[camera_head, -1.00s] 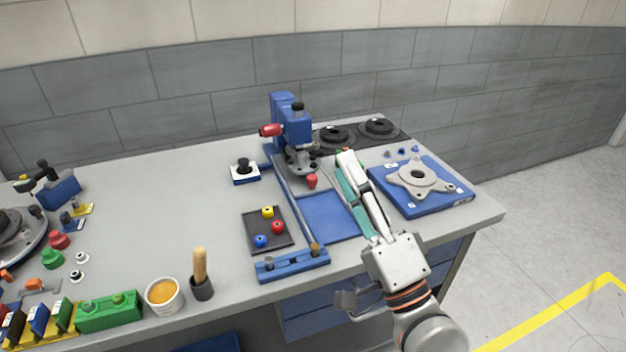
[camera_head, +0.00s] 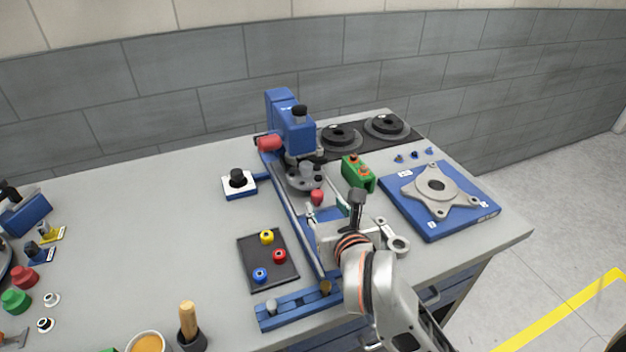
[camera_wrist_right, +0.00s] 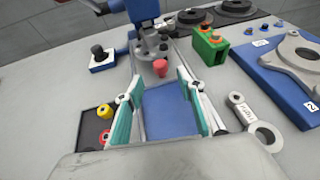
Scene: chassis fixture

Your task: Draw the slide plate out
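The grey slide plate (camera_head: 303,186) sits at the back of the blue rail fixture, under the blue press, and bears a dark round part. A red knob (camera_head: 317,197) stands at its front end; it also shows in the right wrist view (camera_wrist_right: 160,67). My right gripper (camera_head: 328,209) is low over the front of the fixture. In the right wrist view its teal-padded fingers (camera_wrist_right: 159,80) are wide apart, with bare blue bed (camera_wrist_right: 170,112) between them. The knob lies just beyond the fingertips, apparently untouched. My left gripper is not in view.
A green block (camera_head: 358,173) with orange tops and a ring-ended grey link (camera_wrist_right: 245,115) lie right of the fixture. A blue board (camera_head: 458,217) with a grey flange is farther right. A dark tray (camera_head: 258,248) with coloured knobs lies left. The blue press (camera_head: 290,125) stands behind.

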